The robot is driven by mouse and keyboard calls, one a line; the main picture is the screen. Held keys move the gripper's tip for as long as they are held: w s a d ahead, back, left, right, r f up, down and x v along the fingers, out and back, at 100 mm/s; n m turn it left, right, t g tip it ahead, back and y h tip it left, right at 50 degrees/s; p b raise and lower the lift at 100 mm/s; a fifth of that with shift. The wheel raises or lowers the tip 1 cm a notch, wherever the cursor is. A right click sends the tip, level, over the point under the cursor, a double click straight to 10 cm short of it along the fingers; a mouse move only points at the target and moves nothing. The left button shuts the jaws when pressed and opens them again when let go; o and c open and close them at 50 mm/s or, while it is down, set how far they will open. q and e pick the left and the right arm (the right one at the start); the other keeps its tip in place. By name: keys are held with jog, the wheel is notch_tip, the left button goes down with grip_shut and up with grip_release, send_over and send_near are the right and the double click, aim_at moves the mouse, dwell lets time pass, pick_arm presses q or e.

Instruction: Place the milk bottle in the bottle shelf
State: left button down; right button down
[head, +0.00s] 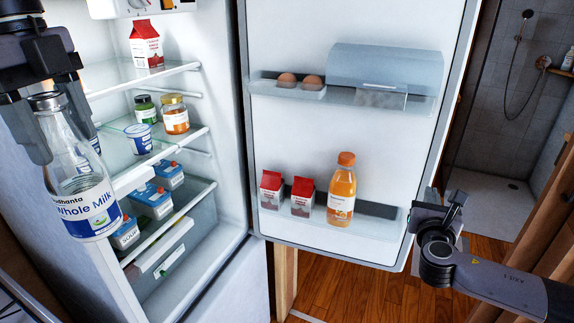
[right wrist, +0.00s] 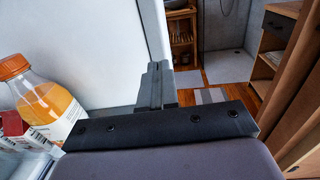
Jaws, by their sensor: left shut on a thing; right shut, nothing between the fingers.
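The milk bottle (head: 82,190) is clear glass with a blue and white "Whole Milk" label. My left gripper (head: 50,120) is shut on its neck and holds it slightly tilted in the air, in front of the fridge's left side. The bottle shelf (head: 385,225) is the lower clear rack on the open fridge door. It holds an orange juice bottle (head: 341,190) and two small red cartons (head: 302,197); its right part looks free. My right gripper (head: 455,208) is shut and empty at the door's outer lower edge; its fingers also show in the right wrist view (right wrist: 155,85).
The fridge door (head: 340,130) stands open, with an upper rack holding eggs (head: 300,80) and a lidded bin (head: 385,70). Inside the fridge, shelves hold a red carton (head: 146,45), jars (head: 175,114) and blue tubs (head: 152,200). Wooden floor (head: 345,290) lies below the door.

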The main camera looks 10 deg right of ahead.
aim_at(428, 177)
jog(key=shift+x, duration=2.75)
